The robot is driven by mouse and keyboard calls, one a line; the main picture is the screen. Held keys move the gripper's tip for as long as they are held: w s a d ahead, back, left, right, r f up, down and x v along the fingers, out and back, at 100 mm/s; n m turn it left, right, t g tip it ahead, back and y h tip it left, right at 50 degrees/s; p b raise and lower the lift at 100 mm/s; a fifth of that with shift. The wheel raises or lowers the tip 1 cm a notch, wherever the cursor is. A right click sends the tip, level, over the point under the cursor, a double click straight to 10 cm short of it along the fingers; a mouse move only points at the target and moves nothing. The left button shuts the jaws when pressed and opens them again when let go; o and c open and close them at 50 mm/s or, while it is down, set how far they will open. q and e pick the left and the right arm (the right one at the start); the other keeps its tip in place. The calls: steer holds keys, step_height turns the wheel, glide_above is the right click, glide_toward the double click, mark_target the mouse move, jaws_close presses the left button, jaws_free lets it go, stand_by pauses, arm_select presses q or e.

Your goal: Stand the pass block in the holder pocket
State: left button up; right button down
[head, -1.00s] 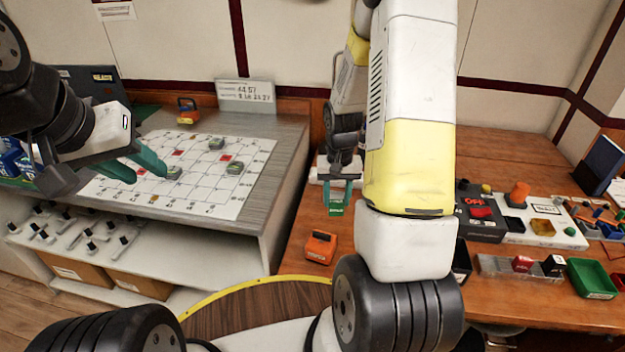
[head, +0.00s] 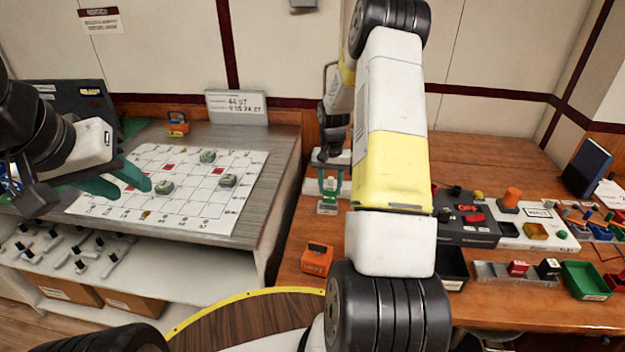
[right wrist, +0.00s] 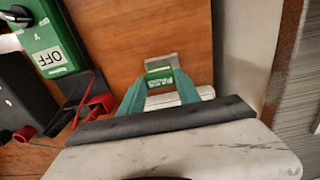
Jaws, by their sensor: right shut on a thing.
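The pass block (right wrist: 161,80) is green with a white label and a grey end. In the right wrist view it sits between the teal fingertips of my right gripper (right wrist: 163,92), which is shut on it. In the head view my right gripper (head: 329,186) holds the block (head: 327,207) over the wooden bench, left of my white and yellow arm link. A grey rail-like holder (head: 488,270) with a red and a black block is at the right; I cannot tell whether its pocket is the one named.
An orange padlock-like block (head: 317,259) lies on the bench near its front edge. A green tray (head: 585,280) and a black tray (head: 452,268) flank the holder. A green OFF switch box (right wrist: 50,50) and red parts show at left in the wrist view.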

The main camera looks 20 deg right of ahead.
mark_target(328, 193)
steer(key=shift+w+f, duration=0.2)
steer(key=shift+w, duration=0.25)
steer(key=shift+a+f, duration=0.1)
steer(key=shift+f, duration=1.5)
steer(key=shift+f, duration=0.1)
steer(key=c, duration=0.9)
jaws_free()
steer(key=shift+o, duration=0.2)
